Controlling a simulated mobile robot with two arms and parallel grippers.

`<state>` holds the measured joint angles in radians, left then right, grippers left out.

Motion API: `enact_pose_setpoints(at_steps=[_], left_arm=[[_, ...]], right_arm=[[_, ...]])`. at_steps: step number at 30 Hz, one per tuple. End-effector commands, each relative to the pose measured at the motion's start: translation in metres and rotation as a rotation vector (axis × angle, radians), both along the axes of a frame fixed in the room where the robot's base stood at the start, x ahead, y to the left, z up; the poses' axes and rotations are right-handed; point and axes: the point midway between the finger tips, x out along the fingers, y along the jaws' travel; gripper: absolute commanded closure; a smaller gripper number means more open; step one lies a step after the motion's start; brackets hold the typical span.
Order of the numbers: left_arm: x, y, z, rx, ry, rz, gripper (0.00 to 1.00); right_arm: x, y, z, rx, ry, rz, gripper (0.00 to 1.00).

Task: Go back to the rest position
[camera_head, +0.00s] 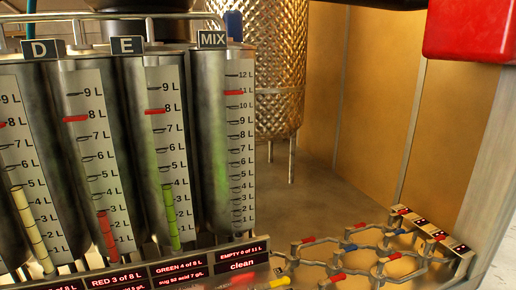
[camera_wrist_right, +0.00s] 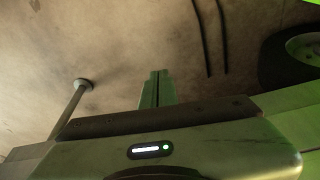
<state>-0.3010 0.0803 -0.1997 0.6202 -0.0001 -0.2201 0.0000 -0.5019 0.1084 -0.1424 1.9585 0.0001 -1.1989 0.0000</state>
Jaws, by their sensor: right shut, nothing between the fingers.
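My right gripper (camera_wrist_right: 157,75) shows in the right wrist view, its two fingers closed together with nothing between them. It points out over a brownish, stained floor (camera_wrist_right: 120,35) and touches nothing that I can see. Neither of my arms shows in the head view, and my left gripper is in neither view.
Steel tanks with level scales stand at the left, including D (camera_head: 70,150), E (camera_head: 130,150) and MIX (camera_head: 222,140). Valved pipework (camera_head: 350,262) is at the lower right, a dimpled vessel (camera_head: 280,60) behind. A dark wheel (camera_wrist_right: 300,55) and a post (camera_wrist_right: 72,108) flank my right gripper.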

Motion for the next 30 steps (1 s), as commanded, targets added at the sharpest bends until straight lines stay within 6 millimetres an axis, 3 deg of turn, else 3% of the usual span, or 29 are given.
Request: enact_pose_setpoints(at_steps=[1,5,9,15,21,25,30], left_arm=[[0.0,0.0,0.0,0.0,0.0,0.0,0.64],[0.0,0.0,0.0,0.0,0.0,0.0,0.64],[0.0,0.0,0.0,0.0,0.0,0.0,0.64],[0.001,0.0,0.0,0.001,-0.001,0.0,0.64],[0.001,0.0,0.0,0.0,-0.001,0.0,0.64],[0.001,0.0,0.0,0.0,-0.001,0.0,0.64],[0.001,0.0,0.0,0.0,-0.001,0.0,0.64]], right_arm=[[-0.005,0.0,-0.026,-0.002,0.018,0.002,1.0],[-0.024,-0.003,-0.096,-0.006,0.049,0.008,1.0],[-0.061,-0.008,-0.166,-0.01,0.082,0.015,1.0],[-0.132,-0.02,-0.238,-0.015,0.127,0.025,1.0],[-0.184,-0.031,-0.267,-0.019,0.151,0.032,1.0],[-0.197,-0.033,-0.272,-0.021,0.156,0.034,1.0],[-0.198,-0.033,-0.272,-0.021,0.156,0.035,1.0]])
